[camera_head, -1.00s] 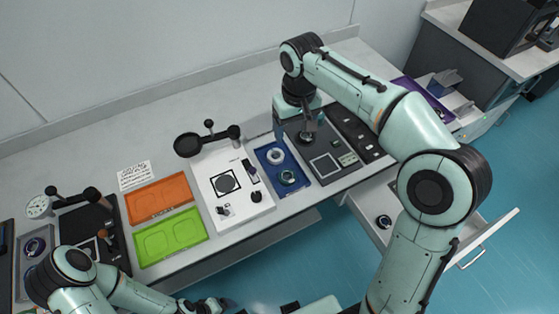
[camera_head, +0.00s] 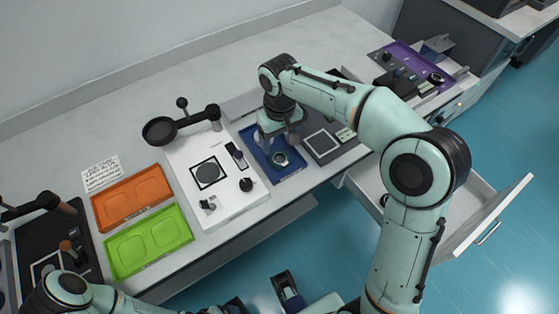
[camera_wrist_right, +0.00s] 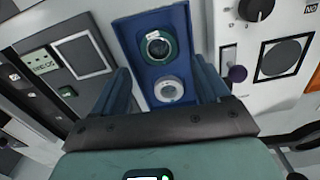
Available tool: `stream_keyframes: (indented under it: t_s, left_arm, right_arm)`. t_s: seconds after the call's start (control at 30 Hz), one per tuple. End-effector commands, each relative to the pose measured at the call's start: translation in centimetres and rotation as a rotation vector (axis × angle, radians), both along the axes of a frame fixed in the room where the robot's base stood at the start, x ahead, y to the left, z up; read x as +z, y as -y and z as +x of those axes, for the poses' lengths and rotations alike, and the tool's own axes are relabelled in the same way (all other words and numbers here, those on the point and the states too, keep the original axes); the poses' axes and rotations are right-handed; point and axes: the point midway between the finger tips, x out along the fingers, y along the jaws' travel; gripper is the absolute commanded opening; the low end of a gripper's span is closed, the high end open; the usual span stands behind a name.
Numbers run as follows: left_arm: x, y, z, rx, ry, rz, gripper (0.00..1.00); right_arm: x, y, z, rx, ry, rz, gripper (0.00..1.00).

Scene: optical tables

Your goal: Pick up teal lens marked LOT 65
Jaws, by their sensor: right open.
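A teal-rimmed lens (camera_head: 281,160) lies in the near part of a blue tray (camera_head: 291,176). In the right wrist view the same lens (camera_wrist_right: 158,47) shows a dark centre, with a small white label beside it; no lot number is legible. A white-ringed lens (camera_wrist_right: 170,90) sits in the same tray, nearer the gripper. My right gripper (camera_head: 278,138) is over the tray, pointing down. In the right wrist view its blue fingers (camera_wrist_right: 163,88) stand apart on either side of the tray, with nothing between them gripped.
A white panel (camera_head: 228,202) with knobs stands left of the tray, and a grey panel (camera_head: 333,153) right of it. Orange (camera_head: 132,197) and green (camera_head: 148,240) trays lie further left. An open drawer (camera_head: 470,217) juts out at right.

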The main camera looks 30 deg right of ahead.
Motion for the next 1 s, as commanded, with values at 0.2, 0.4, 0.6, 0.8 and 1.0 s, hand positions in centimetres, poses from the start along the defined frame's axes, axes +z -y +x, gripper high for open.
stream_keyframes:
  t_s: [0.2, 0.4, 0.6, 0.8, 1.0]
  left_arm:
    - [-0.4, 0.0, 0.2, 0.002, 0.008, 0.001, 0.87]
    - [-0.7, 0.0, 0.3, 0.003, 0.012, 0.002, 0.87]
    - [-1.1, 0.0, 0.5, 0.004, 0.019, 0.003, 0.87]
    - [-1.1, 0.0, 0.5, 0.004, 0.021, 0.004, 0.87]
    - [-1.1, 0.0, 0.5, 0.004, 0.020, 0.003, 0.87]
  right_arm:
    - [-2.9, 0.0, 0.0, 0.001, -0.001, -0.001, 0.75]
    - [-4.6, 0.2, 0.2, 0.000, -0.002, -0.001, 0.75]
    - [-7.5, 0.3, 0.4, 0.001, -0.002, 0.000, 0.75]
    - [-8.3, 0.3, 0.4, 0.000, 0.000, 0.000, 0.75]
    - [-8.2, 0.3, 0.4, 0.001, 0.001, 0.000, 0.56]
